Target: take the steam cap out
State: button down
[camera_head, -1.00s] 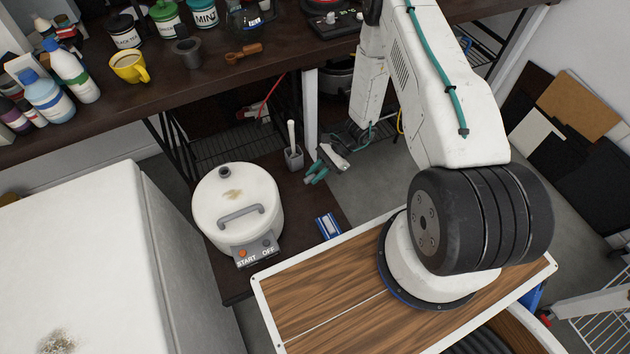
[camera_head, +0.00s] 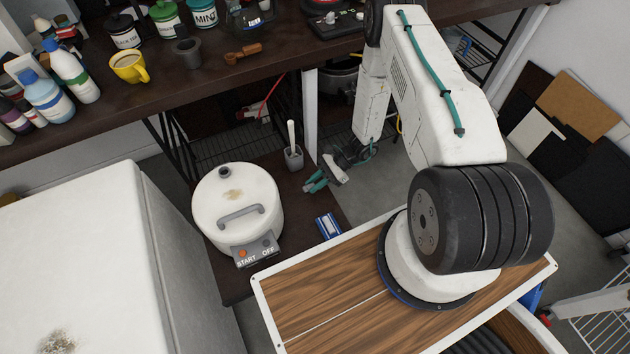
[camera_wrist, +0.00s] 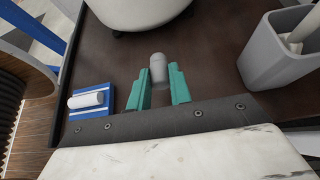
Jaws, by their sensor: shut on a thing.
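My gripper (camera_head: 309,185) is low over the dark lower shelf, to the right of the white cooker (camera_head: 237,210). In the wrist view its teal fingers (camera_wrist: 160,76) are shut on a small grey, round-ended piece (camera_wrist: 158,66), which looks like the steam cap. The piece points away from my wrist, and its lower part is hidden between the fingers. The cooker has a grey handle, a dark round knob on its lid, and a START/OFF panel. Its lower edge shows at the top of the wrist view (camera_wrist: 135,12), apart from my fingers.
A grey cup (camera_head: 293,158) with a white-handled tool stands behind my gripper. A blue-and-white item (camera_head: 327,226) lies on the shelf in front of it. A white table leg (camera_head: 310,115) rises close by. The worktop (camera_head: 215,65) above holds jars and a yellow mug.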

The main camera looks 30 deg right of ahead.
jog(key=shift+f, duration=0.7)
jog(key=shift+f, duration=0.3)
jog(key=shift+f, duration=0.75)
jog(key=c, duration=1.2)
grip_release()
jog(key=v, duration=0.7)
jog(key=shift+d+r, duration=0.2)
jog(key=shift+d, duration=0.15)
